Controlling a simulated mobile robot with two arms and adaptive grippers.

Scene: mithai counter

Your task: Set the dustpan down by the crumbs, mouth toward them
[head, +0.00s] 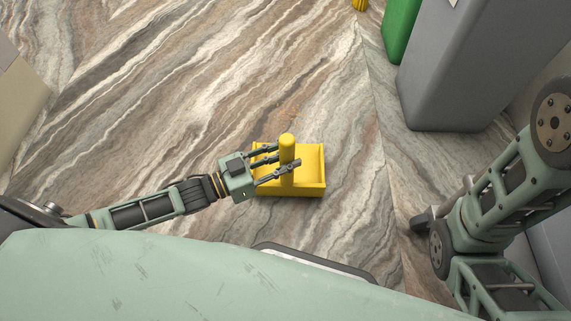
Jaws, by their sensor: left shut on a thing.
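The yellow dustpan (315,168) is in the middle of the head view, over the marble floor. Its upright round handle (287,142) points up toward the camera. Its taller wall is on the side near me, and its open side appears to face away, toward the top of the picture. My left gripper (281,162) comes in from the left and is shut on the handle. I cannot tell whether the pan touches the floor. A faint brownish patch (292,114) just beyond the pan may be the crumbs, too small to be sure. My right gripper is not in view.
A grey bin (450,70) and a green bin (401,30) stand at the upper right. A small yellow thing (360,4) is cut off at the top edge. A beige block (20,105) is at the left edge. The streaked floor (190,90) between is clear.

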